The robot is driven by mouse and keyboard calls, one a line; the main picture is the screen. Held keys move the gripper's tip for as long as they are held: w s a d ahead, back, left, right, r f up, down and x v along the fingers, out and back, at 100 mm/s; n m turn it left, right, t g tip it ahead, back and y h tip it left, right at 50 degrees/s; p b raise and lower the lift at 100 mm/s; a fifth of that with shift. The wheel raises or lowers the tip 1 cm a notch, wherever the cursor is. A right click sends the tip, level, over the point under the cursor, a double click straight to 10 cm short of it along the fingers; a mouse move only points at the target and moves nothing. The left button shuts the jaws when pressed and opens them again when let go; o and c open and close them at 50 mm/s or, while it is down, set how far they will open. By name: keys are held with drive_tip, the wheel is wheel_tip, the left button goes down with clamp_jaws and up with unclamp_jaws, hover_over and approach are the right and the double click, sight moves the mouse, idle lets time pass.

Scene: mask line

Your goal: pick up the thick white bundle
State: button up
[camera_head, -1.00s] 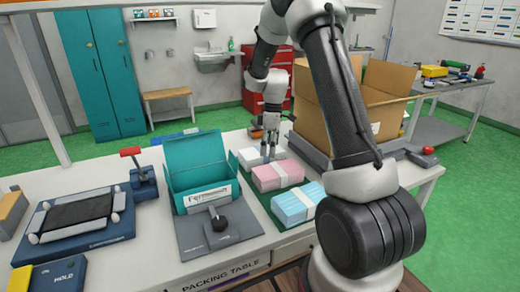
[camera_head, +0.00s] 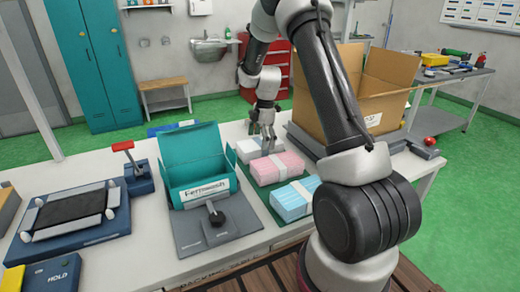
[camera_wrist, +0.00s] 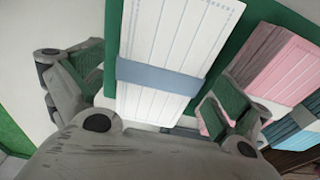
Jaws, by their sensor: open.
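The thick white bundle (camera_head: 248,149) lies on a green mat (camera_head: 261,191) on the packing table, behind the pink bundle (camera_head: 275,168). In the wrist view the white bundle (camera_wrist: 180,45) shows pleated white sheets with a blue-grey band around them. My gripper (camera_head: 262,128) is above the white bundle, pointing down. In the wrist view my gripper (camera_wrist: 150,105) is open, with one green-padded finger on each side of the bundle. I cannot tell whether either finger touches it.
The pink bundle and a blue bundle (camera_head: 295,199) lie in front on the mat. An open teal box (camera_head: 195,165) stands to the left. A large open cardboard box (camera_head: 350,100) stands close on the right. A red-handled device (camera_head: 130,165) is further left.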

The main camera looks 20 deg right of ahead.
wheel_tip(320, 180, down, 3)
drive_tip(key=shift+a+r, duration=0.1)
drive_tip(key=shift+r, duration=0.1)
drive_tip(key=c, duration=1)
drive_tip(key=shift+r, duration=0.15)
